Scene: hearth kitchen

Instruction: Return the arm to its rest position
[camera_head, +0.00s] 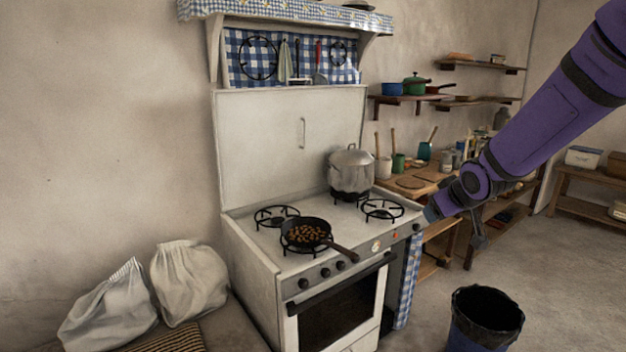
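My purple arm reaches in from the top right. Its dark wrist end, with my gripper (432,213), is beside the front right corner of the white stove (262,262). The fingers are too small and dark to tell open from shut, and I see no object held there. A black frying pan (329,242) with brown pieces in it sits on the front left burner, its handle pointing to the front right. A lidded metal pot (351,173) stands on a back burner.
A dark bin (484,319) stands on the floor at the lower right. Behind the arm is a wooden worktable (428,172) with jars and utensils; shelves hang above. Two pale sacks (189,281) lie left of the stove. The floor at right is mostly clear.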

